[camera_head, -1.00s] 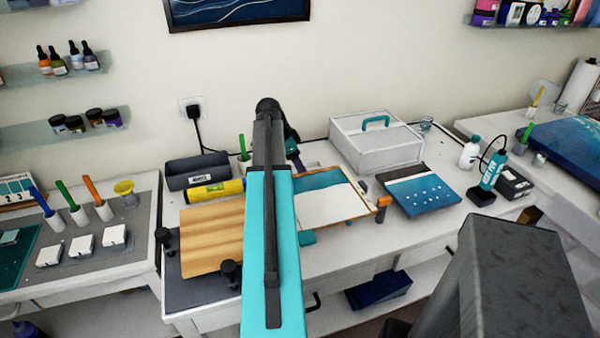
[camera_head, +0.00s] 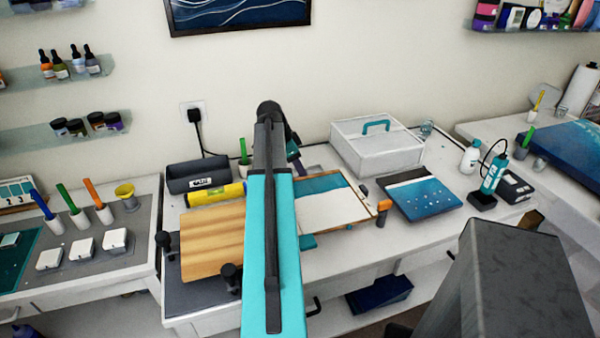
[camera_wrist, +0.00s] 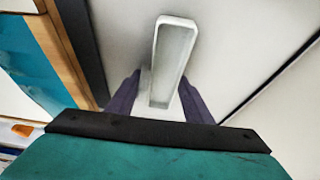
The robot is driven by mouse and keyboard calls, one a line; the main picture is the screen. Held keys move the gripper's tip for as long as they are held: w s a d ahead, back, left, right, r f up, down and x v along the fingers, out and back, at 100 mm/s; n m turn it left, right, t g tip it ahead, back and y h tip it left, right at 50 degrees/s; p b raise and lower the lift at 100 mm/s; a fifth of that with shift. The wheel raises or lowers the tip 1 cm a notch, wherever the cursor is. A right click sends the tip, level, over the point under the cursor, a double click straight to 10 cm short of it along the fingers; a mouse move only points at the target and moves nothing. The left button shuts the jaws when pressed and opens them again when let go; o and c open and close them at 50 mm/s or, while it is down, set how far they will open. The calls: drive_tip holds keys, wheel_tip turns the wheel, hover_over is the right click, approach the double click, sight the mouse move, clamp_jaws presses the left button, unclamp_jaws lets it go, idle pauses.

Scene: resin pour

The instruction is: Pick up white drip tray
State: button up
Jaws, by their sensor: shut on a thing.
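The white drip tray (camera_wrist: 172,85) shows in the wrist view as a long, narrow, shallow tray. Its near part lies between the two dark fingers of my gripper (camera_wrist: 160,98), which is shut on it. The tray's far end points away from the gripper. Beneath and around it is a pale surface; I cannot tell whether the tray touches it. In the head view my own arm hides the gripper and the tray.
A framed teal and white panel (camera_head: 325,205) lies close to my arm. A wood board (camera_head: 212,242), a white box (camera_head: 375,147), a blue panel (camera_head: 424,194) and a yellow roll (camera_head: 213,194) also crowd the white table (camera_head: 350,255). The wall is behind.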

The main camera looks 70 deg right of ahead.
wheel_tip(320, 180, up, 10)
drive_tip(key=b, duration=0.2)
drive_tip(key=shift+f, duration=0.2)
idle(0.3)
idle(0.7)
